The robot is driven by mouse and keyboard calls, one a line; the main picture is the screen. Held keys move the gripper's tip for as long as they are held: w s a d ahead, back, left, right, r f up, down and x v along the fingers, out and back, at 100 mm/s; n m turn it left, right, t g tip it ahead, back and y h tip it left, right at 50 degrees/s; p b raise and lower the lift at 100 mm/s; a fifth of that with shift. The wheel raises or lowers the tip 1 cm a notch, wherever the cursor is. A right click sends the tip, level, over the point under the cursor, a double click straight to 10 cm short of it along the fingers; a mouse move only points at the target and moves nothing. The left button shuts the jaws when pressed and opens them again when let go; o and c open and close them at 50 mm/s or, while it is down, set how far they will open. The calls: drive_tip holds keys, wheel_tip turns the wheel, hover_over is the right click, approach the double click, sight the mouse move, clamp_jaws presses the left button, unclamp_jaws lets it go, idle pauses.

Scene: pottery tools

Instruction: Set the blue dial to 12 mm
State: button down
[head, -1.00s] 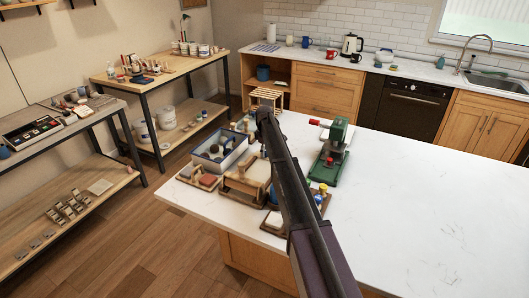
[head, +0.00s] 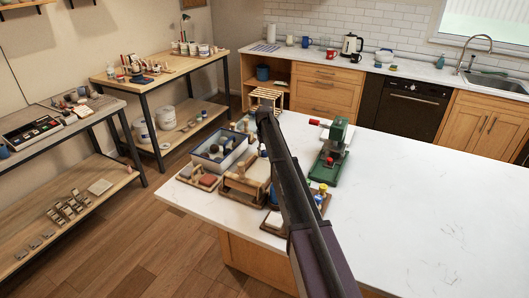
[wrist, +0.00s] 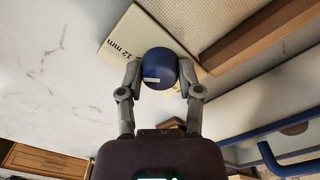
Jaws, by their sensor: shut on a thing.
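The blue dial (wrist: 160,68) shows in the wrist view with a short white mark (wrist: 152,80) on its face. The dial sits at a cream plate (wrist: 133,36) printed "12 mm" (wrist: 119,49). The mark lies on the side of the dial nearest my wrist, and the printing is to its upper left. My gripper (wrist: 160,80) is shut on the dial, one finger on each side. In the head view my dark arm crosses the counter and hides the gripper; I cannot make out the dial there.
A slab-roller-like wooden device (head: 243,185) and a grey-blue tray (head: 220,152) stand left of my arm on the white counter (head: 420,210). A green press (head: 329,160) stands right of it. The counter's right side is clear. A blue bar (wrist: 272,160) shows low right in the wrist view.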

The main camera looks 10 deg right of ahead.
drive_tip(key=shift+s+m, duration=0.15)
drive_tip(key=shift+m, duration=0.75)
drive_tip(key=shift+d, duration=0.1)
drive_tip(key=shift+c, duration=1.3)
unclamp_jaws()
